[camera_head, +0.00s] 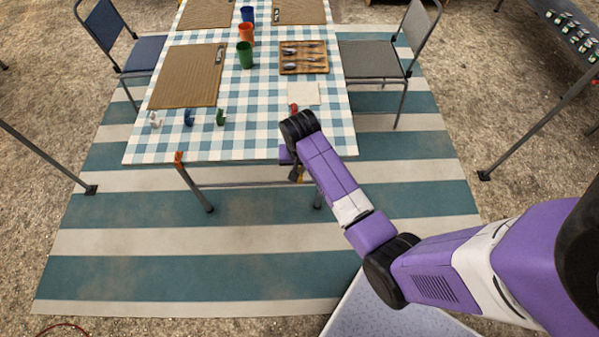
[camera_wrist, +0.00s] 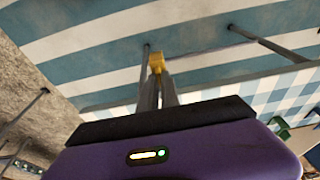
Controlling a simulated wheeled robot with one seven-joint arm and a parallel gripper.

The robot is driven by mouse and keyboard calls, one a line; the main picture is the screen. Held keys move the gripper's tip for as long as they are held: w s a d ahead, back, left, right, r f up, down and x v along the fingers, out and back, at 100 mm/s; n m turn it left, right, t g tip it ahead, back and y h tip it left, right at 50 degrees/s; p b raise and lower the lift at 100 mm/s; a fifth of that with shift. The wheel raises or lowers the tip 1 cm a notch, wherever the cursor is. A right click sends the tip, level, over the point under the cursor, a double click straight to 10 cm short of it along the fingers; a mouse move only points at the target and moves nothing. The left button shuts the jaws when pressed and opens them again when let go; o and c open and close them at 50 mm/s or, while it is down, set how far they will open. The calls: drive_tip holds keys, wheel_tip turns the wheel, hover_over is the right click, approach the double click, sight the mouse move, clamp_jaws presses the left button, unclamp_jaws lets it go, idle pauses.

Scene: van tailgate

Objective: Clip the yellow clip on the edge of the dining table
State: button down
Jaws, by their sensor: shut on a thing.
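My gripper (camera_wrist: 157,78) is shut on the yellow clip (camera_wrist: 156,62), which shows at the fingertips in the wrist view. In the head view my gripper (camera_head: 297,171) is partly hidden by my arm, just off the near edge of the dining table (camera_head: 240,152), towards its right corner. The fingers appear to point down, below the tabletop's level. The table has a blue and white checked cloth; its checks also show at the right of the wrist view (camera_wrist: 285,95). The clip looks apart from the table edge.
An orange clip (camera_head: 179,157) sits on the near edge. A red one (camera_head: 293,107) shows beside my arm. White (camera_head: 155,120), blue (camera_head: 188,117) and green (camera_head: 220,116) pieces stand on the cloth. A cutlery tray (camera_head: 304,70) and chairs (camera_head: 378,58) are farther back.

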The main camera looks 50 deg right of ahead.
drive_tip(key=shift+w+d+f, duration=0.2)
drive_tip(key=shift+d+f, duration=0.05)
drive_tip(key=shift+w+d+r+b, duration=0.15)
drive_tip(key=shift+w+d+b, duration=0.2)
drive_tip(key=shift+w+d, duration=0.5)
drive_tip(key=shift+d+r, duration=0.1)
drive_tip(key=shift+d, duration=0.1)
drive_tip(key=shift+w+d, duration=0.15)
drive_tip(key=shift+d, duration=0.1)
idle(0.4)
drive_tip(key=shift+w+d, duration=0.25)
drive_tip(key=shift+d, duration=0.05)
drive_tip(key=shift+w+d, duration=0.95)
drive_tip(key=shift+d, duration=0.25)
idle(0.8)
idle(0.3)
drive_tip(key=c, duration=1.5)
unclamp_jaws()
